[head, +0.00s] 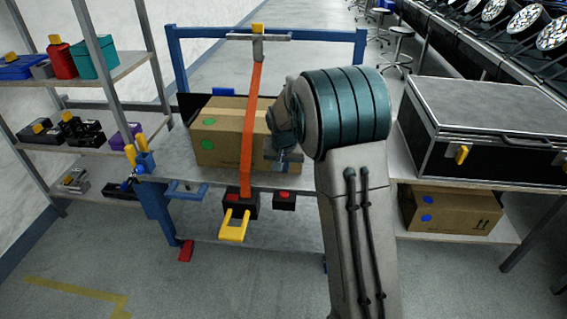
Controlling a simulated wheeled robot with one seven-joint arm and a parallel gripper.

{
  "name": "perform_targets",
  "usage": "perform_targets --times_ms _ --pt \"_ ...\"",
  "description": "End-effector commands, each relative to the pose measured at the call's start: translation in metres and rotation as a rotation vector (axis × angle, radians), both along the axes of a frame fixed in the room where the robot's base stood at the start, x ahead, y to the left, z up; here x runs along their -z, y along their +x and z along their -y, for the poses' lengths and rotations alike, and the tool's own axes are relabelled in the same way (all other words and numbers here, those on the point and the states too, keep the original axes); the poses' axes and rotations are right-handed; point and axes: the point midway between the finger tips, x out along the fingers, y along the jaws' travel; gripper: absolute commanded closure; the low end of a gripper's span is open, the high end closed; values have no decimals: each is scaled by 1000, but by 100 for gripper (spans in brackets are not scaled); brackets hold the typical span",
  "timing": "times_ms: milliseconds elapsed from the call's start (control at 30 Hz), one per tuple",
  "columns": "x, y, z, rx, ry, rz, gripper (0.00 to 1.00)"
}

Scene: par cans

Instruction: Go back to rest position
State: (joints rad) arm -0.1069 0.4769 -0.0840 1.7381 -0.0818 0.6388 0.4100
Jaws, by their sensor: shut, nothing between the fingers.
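My arm rises from the lower right and bends at a large teal-banded joint. Its far end, with my gripper (284,161), shows small and partly hidden behind that joint. My gripper is shut and empty. In the picture it lies over the right part of a cardboard box (220,139) on a grey cart (174,166). I cannot tell whether it touches the box. An orange strap (252,128) runs down over the box's front.
A shelf (100,75) with tools and small boxes stands at left. A black flight case (485,125) sits on a table at right, with another cardboard box (447,211) below. Stools (400,35) and par cans (497,10) are behind. Floor (190,290) at front left is clear.

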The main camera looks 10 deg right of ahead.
Motion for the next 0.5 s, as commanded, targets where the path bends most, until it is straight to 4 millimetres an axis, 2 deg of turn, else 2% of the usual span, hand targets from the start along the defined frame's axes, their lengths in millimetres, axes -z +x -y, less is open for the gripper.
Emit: perform_targets --times_ms 133,233,367,500 --pt "-1 0 0 0 0 1 100" --pt "-14 -7 1 -6 1 1 100" --pt "-56 -32 2 -25 6 -1 100" --pt "-112 -78 4 -63 10 -10 100"
